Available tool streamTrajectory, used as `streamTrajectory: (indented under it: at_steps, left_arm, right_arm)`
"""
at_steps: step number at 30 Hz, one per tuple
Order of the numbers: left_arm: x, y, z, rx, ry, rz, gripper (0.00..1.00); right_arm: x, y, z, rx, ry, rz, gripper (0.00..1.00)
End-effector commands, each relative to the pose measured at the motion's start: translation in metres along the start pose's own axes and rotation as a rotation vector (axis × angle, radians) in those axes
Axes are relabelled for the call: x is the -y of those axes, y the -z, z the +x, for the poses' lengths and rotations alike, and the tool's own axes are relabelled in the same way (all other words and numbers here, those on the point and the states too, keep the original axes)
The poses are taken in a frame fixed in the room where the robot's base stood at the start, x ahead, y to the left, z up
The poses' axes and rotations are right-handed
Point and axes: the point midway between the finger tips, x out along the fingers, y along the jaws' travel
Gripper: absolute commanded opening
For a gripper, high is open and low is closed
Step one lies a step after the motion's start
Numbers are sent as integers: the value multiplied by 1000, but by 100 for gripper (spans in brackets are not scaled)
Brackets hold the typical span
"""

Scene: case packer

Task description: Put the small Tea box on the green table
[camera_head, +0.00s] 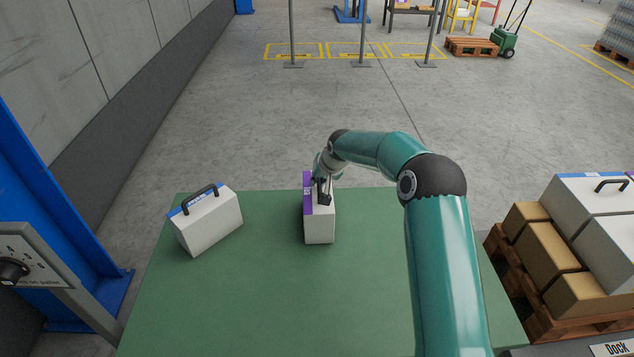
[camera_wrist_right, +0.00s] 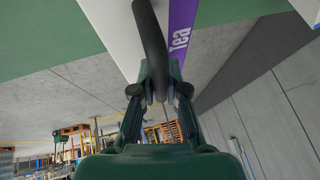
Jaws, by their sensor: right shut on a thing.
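The small Tea box (camera_head: 319,228) is white with a purple band and stands upright on the green table (camera_head: 270,300), near its far edge. My right gripper (camera_head: 323,197) is at the top of this box and shut on its handle. In the right wrist view the dark handle (camera_wrist_right: 150,40) runs between the fingers of the right gripper (camera_wrist_right: 160,95), and the word "Tea" shows on the purple band (camera_wrist_right: 181,35). The box's base looks to be on the tabletop or very close to it; I cannot tell which. My left gripper is not in view.
A white box with a blue band and black handle (camera_head: 208,222) stands on the table to the left. At right, a wooden pallet (camera_head: 540,320) holds brown cartons (camera_head: 545,255) and white handled boxes (camera_head: 590,195). The front middle of the table is clear.

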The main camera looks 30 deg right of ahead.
Motion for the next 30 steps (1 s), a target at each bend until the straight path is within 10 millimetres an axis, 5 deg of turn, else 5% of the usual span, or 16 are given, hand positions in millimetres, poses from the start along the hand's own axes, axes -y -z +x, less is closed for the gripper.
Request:
streamTrajectory:
  at_steps: [8, 9, 13, 23, 30]
  left_arm:
    - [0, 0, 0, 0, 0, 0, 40]
    - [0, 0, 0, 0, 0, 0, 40]
    - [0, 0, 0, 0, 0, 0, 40]
    - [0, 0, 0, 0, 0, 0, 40]
    - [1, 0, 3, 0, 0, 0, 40]
  right_arm:
    - [-1, -1, 4, -6, 2, 0, 0]
    - [-1, -2, 5, -1, 1, 0, 17]
    - [-1, -2, 5, -1, 1, 0, 38]
    - [0, -2, 4, -2, 2, 0, 38]
    - [0, -2, -22, -3, 2, 0, 38]
